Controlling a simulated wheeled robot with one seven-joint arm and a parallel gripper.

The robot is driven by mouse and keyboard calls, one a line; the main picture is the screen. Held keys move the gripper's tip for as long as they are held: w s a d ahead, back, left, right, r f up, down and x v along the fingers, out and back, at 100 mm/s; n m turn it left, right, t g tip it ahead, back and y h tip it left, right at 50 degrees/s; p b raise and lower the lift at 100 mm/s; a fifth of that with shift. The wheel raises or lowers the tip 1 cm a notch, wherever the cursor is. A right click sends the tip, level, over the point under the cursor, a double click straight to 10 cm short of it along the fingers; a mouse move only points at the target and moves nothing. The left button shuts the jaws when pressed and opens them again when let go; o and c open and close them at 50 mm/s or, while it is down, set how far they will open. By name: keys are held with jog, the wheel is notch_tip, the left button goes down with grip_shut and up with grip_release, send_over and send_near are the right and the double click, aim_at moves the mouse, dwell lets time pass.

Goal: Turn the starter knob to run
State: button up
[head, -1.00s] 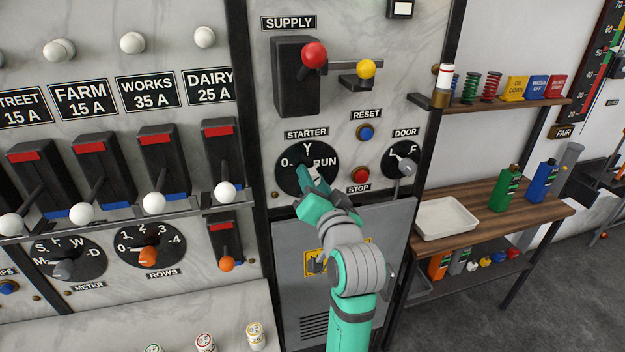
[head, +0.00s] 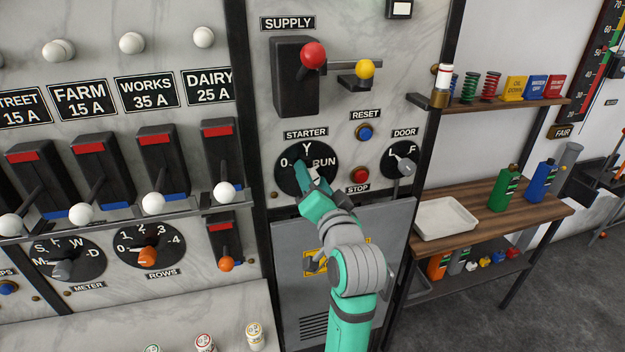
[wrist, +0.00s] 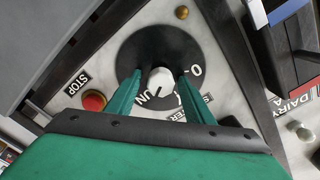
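The starter dial (head: 284,178) is a round black plate marked 0, Y and RUN on the marble panel. My gripper (head: 313,172) is at the dial and covers much of its middle in the head view. In the wrist view the pale starter knob (wrist: 160,79) sits on the dial (wrist: 140,45), between the two green fingers of my gripper (wrist: 161,76). Gaps show on both sides of the knob, so the fingers are open around it. A dark line on the knob points toward the lettering side, near RUN; its exact setting is hard to tell.
The red stop button (head: 360,175) and blue reset button (head: 365,132) are close on the right, with the door dial (head: 393,155) beyond. The supply lever (head: 313,55) is above. The dairy switch (head: 219,145) is left, past a dark post.

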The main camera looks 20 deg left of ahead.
jog(key=shift+s, duration=0.1)
jog(key=v, duration=1)
jog(key=shift+s+d, duration=0.25)
